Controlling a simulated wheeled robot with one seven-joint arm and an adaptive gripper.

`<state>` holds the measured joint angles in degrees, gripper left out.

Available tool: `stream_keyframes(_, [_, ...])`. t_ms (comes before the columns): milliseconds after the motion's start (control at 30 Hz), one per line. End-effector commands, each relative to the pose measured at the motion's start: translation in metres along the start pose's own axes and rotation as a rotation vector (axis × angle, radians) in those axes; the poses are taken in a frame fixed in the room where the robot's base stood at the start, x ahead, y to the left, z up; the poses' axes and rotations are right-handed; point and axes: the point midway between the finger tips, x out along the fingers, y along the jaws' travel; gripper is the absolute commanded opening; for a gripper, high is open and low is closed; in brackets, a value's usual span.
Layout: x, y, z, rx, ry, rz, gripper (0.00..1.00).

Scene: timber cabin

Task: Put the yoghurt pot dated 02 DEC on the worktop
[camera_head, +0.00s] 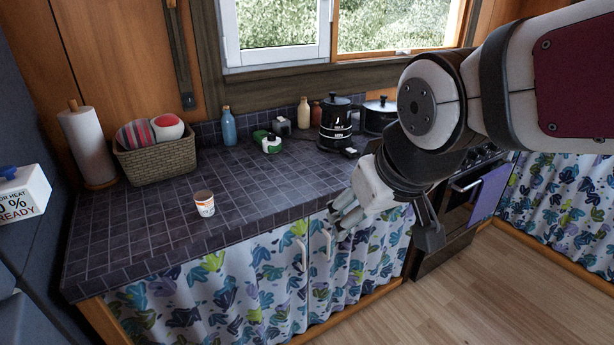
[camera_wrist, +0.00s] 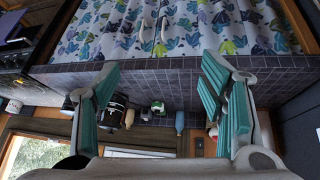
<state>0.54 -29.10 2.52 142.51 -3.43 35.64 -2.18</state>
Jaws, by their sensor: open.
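A small white yoghurt pot (camera_head: 204,204) with orange-red marking stands upright on the dark tiled worktop (camera_head: 250,200), near its front edge. The date on it is too small to read. My gripper (camera_head: 340,215) is in front of the worktop's front edge, well to the right of the pot and apart from it. In the wrist view my gripper (camera_wrist: 160,75) is open, with its teal-padded fingers wide apart and nothing between them. I cannot make out the pot in the wrist view.
A wicker basket (camera_head: 157,162) and a paper roll (camera_head: 88,146) stand at the back left. A blue bottle (camera_head: 229,127), a green-and-white item (camera_head: 268,143) and a black kettle (camera_head: 336,125) stand along the back. The worktop around the pot is clear. A patterned curtain (camera_head: 225,295) hangs below.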

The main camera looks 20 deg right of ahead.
Motion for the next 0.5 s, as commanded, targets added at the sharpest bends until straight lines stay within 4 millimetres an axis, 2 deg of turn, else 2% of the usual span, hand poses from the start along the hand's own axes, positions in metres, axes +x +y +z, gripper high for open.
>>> stream_keyframes(33, [-0.015, 0.001, 0.018, 0.029, -0.023, -0.004, 0.64])
stream_keyframes(100, [-0.029, 0.001, 0.041, 0.061, -0.065, -0.013, 0.64])
stream_keyframes(200, [-0.042, -0.001, 0.066, 0.093, -0.111, -0.027, 0.64])
stream_keyframes(333, [-0.051, -0.003, 0.084, 0.113, -0.145, -0.038, 0.64])
stream_keyframes(500, [-0.052, -0.004, 0.087, 0.117, -0.154, -0.040, 0.64])
